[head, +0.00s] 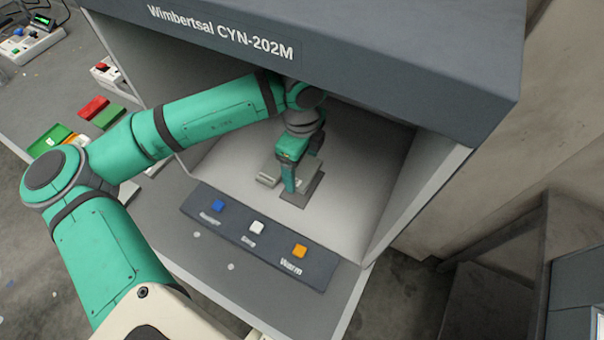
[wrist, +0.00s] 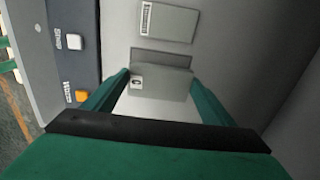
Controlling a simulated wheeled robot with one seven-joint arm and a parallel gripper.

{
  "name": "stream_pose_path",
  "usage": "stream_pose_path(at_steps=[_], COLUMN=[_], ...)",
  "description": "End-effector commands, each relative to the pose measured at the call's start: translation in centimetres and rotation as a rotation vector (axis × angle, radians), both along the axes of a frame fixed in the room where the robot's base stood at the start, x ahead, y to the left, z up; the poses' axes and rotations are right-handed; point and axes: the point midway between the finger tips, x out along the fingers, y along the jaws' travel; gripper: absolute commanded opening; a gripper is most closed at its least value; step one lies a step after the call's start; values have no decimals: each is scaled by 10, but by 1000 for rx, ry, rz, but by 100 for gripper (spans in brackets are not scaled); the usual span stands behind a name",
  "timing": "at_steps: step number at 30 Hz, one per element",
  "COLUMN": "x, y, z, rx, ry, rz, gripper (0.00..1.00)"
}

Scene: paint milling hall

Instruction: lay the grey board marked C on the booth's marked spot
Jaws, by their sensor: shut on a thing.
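The grey board marked C (wrist: 172,86) is between my gripper's two teal fingers in the wrist view, its small white C label near the left finger. My gripper (wrist: 155,88) is shut on it. In the head view my gripper (head: 289,187) reaches down inside the booth, low over its pale floor. A darker grey strip (wrist: 160,58) shows just past the board in the wrist view, perhaps part of the marked spot, mostly hidden by the board. A dark grey flat shape (head: 303,191) lies under my gripper in the head view. I cannot tell whether the board touches the floor.
Another grey plate with a barcode label (wrist: 167,20) lies beside the held board. The booth's front panel (head: 258,240) carries blue, white and orange buttons. The booth's right wall (head: 415,190) and overhanging hood (head: 330,60) enclose my arm. Red and green items (head: 100,110) lie outside, left.

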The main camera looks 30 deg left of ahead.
Motion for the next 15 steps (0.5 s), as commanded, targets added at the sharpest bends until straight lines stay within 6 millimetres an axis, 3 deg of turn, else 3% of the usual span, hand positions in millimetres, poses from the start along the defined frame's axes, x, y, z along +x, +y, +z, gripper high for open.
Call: stream_pose_path(at_steps=[15], x=[-1], y=[2], z=[-49], rx=[0], ry=[0], rz=[4], gripper=[55])
